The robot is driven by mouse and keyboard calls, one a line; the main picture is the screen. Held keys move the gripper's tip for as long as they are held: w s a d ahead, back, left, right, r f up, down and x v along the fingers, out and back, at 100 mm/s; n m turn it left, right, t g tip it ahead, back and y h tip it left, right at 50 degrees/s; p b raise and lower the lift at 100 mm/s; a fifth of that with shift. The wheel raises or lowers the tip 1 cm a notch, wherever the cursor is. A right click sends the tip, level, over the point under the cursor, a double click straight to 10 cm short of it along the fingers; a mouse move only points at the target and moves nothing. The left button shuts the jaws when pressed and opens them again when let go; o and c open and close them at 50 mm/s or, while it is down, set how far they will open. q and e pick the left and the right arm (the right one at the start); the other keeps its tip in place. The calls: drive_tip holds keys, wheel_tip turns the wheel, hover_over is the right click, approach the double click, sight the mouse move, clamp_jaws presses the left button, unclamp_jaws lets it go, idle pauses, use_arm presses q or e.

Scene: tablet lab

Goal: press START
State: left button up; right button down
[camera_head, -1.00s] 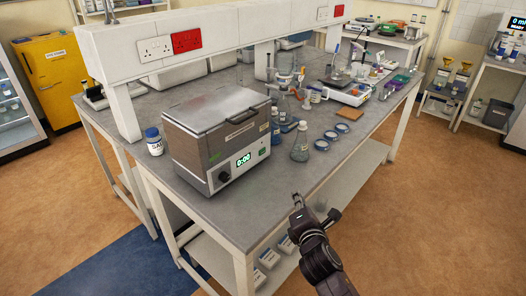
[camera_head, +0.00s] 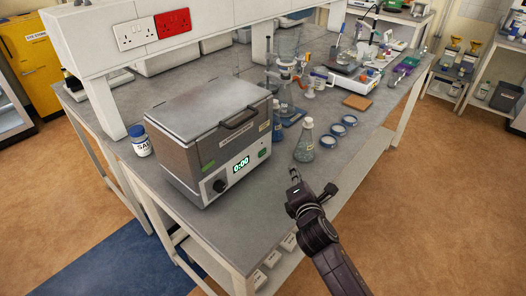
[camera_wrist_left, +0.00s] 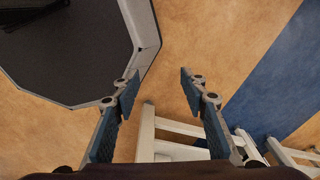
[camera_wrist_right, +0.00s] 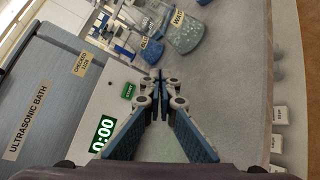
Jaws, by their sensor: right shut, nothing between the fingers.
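The ultrasonic bath (camera_head: 212,140) is a grey box with a closed lid on the bench's near end. Its front panel has a dark knob (camera_head: 220,185), a green display (camera_head: 241,164) reading 0:00 and a small green button (camera_head: 262,152) on the right. In the right wrist view the green button (camera_wrist_right: 129,91) is left of the fingertips, its label too small to read surely. My right gripper (camera_head: 294,176) is shut and empty, in front of the panel and apart from it. My left gripper (camera_wrist_left: 188,93) is open and empty above the floor, outside the head view.
A flask (camera_head: 305,145) labelled WATER stands right of the bath, with blue-rimmed dishes (camera_head: 336,130) beyond it. A white jar (camera_head: 140,141) stands left of the bath. The bench top (camera_head: 262,215) before the panel is clear.

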sight(263, 153)
drive_tip(key=shift+s, duration=0.1)
drive_tip(key=shift+w+a, duration=0.2)
drive_tip(key=w+a+b, duration=0.2)
drive_tip(key=a+b, duration=0.1)
drive_tip(key=shift+w+a+f+b, duration=0.3)
drive_tip(key=shift+w, duration=0.1)
drive_tip(key=shift+w+a+r+b, duration=0.1)
drive_tip(key=shift+w+a+b, duration=0.6)
drive_tip(key=shift+w+a, duration=0.5)
drive_tip(key=shift+a, duration=0.3)
use_arm(q)
wheel_tip(263, 153, down, 5)
drive_tip(key=shift+w+f, duration=0.15)
drive_tip(key=shift+f, duration=0.05)
use_arm(e)
drive_tip(key=shift+a+r, duration=0.1)
drive_tip(key=shift+r, duration=0.05)
use_arm(q)
drive_tip(key=shift+w, duration=0.1)
use_arm(e)
drive_tip(key=shift+w+a, duration=0.25)
drive_tip(key=shift+a, duration=0.1)
